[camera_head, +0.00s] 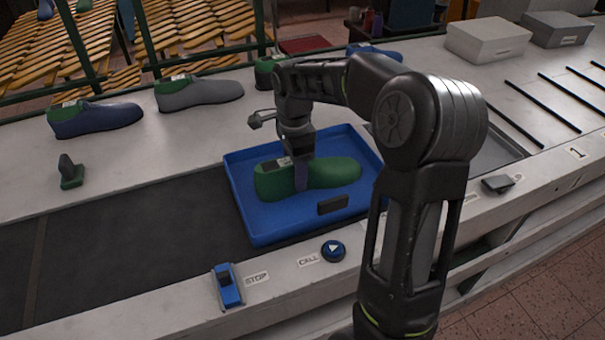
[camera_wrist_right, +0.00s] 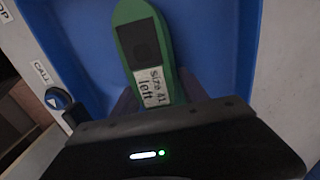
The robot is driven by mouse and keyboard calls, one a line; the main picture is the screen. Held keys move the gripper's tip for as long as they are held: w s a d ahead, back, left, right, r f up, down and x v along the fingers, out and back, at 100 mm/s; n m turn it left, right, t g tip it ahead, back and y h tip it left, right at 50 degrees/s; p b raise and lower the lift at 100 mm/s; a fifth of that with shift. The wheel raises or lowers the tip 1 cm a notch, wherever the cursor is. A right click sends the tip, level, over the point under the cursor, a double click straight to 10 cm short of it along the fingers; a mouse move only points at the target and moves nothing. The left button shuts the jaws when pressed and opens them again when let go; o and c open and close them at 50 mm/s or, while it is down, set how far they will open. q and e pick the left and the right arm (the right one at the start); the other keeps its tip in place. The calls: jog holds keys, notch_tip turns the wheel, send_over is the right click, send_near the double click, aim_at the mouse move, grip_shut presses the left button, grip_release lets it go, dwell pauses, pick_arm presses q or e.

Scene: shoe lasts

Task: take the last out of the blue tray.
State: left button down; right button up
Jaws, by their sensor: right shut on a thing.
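The green last (camera_head: 335,172) lies in the blue tray (camera_head: 245,215), its toe toward the right. In the right wrist view the last (camera_wrist_right: 126,35) shows a dark square and a label reading "Size 41 left". The gripper's fingers (camera_wrist_right: 155,100) show at both sides of it there, partly hidden by the gripper body. I cannot tell whether the last touches the tray floor. My left gripper is not in view.
A blue CALL button (camera_head: 333,250) and a blue STOP switch (camera_head: 228,287) sit on the front edge. Several shoes, such as a grey one (camera_head: 200,94), stand behind. The dark belt (camera_head: 130,240) left of the tray is clear.

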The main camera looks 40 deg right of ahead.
grip_shut()
dwell(0.4)
notch_tip(320, 180, up, 10)
jog(key=shift+r, duration=0.1)
dwell(0.4)
dwell(0.5)
